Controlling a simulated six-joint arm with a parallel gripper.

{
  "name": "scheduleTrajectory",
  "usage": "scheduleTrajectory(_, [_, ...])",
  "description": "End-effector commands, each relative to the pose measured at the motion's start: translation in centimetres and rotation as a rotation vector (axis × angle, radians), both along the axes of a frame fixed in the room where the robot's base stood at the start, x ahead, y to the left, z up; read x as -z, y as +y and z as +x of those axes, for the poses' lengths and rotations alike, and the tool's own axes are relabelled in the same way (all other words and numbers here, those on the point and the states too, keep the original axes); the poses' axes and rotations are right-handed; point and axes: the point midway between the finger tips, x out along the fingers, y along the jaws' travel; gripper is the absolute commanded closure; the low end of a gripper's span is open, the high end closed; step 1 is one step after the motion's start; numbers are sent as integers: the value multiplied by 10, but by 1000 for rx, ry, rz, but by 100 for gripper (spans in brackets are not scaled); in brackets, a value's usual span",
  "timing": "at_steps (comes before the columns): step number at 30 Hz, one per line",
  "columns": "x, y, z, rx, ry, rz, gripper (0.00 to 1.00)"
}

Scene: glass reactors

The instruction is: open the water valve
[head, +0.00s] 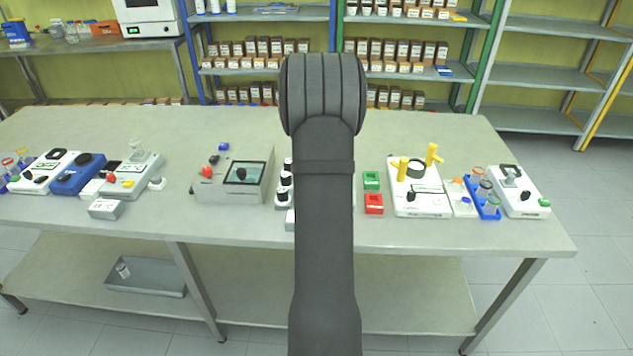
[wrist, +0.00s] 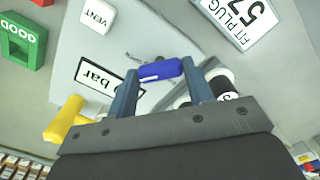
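In the wrist view a blue handle (wrist: 160,70) sits between the two blue-grey fingertips of my gripper (wrist: 159,69). The fingers stand apart, with the handle filling nearly the whole gap. I cannot tell whether they press on it or just stand beside its ends. The handle is above a grey unit with a "bar" label (wrist: 96,75). A yellow handle (wrist: 64,120) is left of the gripper. No label marking the water valve is readable. In the head view my arm hides the gripper and most of this unit.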

Motion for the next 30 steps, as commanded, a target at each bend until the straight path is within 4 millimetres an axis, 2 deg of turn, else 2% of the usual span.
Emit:
scheduleTrajectory(5, [0,0,0,13,0,0,76])
scheduleTrajectory(12, [0,0,0,120,0,1,76])
scheduleTrajectory(20, [0,0,0,129,0,1,76])
scheduleTrajectory(21, [0,0,0,129,0,1,51])
scheduleTrajectory(24, [0,0,0,129,0,1,31])
scheduleTrajectory(30, [0,0,0,128,0,1,31])
